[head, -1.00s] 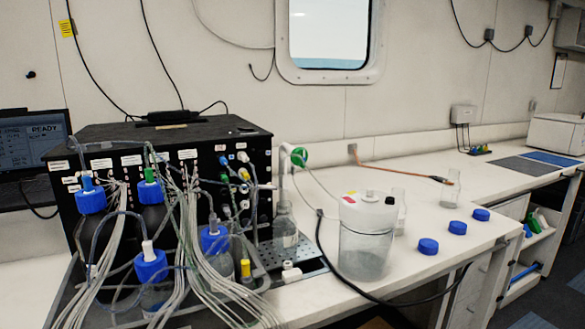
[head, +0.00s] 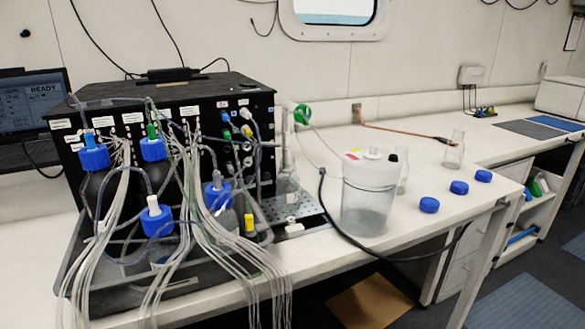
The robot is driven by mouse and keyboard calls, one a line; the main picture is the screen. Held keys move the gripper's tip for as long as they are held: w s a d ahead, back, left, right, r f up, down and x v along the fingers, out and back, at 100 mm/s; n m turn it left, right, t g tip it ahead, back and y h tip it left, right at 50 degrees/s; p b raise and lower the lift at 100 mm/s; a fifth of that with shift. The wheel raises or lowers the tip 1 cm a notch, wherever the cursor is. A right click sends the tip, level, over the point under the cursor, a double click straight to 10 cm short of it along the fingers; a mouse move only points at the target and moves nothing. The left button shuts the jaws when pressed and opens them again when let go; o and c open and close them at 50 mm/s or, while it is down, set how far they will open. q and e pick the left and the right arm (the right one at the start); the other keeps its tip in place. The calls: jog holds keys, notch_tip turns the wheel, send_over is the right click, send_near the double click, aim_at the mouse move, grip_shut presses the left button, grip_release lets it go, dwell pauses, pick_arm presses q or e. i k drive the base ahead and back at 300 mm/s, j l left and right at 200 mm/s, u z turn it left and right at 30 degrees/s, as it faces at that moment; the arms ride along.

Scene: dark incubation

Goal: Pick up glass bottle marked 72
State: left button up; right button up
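No number 72 can be read on any bottle. A clear glass bottle (head: 455,152) stands upright on the right part of the white bench, near the end of an orange cable. Another clear bottle (head: 403,172) stands partly hidden behind a large clear jar with a white lid (head: 366,205). A third clear glass bottle (head: 287,187) stands on a perforated metal plate beside the black instrument. It is partly hidden by tubing. Neither of my grippers shows in the head view.
A black instrument box (head: 165,100) with many tubes fills the left. Blue-capped bottles stand in a grey tray (head: 75,268) before it. A black cable (head: 340,232) loops around the jar. Three blue caps, one nearest (head: 429,205), lie by the front edge. The bench right of the jar is mostly clear.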

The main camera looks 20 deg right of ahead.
aim_at(288, 182)
jog(key=i+l, duration=0.1)
jog(key=l, duration=0.5)
jog(key=i+l+u, duration=0.1)
jog(key=l, duration=1.05)
jog(key=i+u, duration=0.05)
